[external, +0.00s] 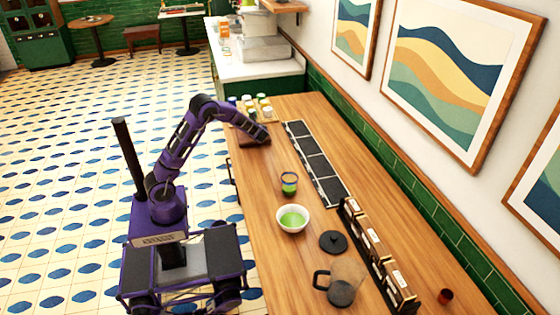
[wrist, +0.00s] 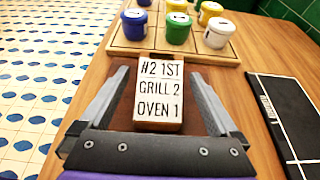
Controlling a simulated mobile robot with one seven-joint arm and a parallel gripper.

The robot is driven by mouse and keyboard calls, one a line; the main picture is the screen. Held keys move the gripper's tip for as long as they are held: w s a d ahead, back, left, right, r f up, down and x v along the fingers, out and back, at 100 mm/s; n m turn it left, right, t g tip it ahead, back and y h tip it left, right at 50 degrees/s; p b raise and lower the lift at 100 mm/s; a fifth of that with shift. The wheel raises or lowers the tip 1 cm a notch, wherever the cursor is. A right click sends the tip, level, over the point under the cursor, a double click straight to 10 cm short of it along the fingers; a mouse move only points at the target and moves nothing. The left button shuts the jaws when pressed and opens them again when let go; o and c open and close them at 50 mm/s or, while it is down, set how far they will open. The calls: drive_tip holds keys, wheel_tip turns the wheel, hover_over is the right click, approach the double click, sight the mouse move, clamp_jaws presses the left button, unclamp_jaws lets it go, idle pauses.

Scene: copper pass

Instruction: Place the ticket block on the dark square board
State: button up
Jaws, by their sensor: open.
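The ticket block (wrist: 160,97) has a white face reading "#2 1ST GRILL 2 OVEN 1" and shows in the middle of the wrist view. The dark square board (wrist: 125,112) is reddish brown and lies under the block; it also shows in the external view (external: 247,141). My gripper (wrist: 160,75) is open, with one finger on each side of the block and a visible gap to both. In the external view my gripper (external: 263,138) is low over the board, and I cannot make out the block there.
A wooden tray (wrist: 128,47) of several coloured paint-like jars stands just beyond the board. A black panelled strip (external: 316,165) lies to the right.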

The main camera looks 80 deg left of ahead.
drive_tip(key=v, duration=1.2)
drive_tip(key=shift+r, duration=0.1)
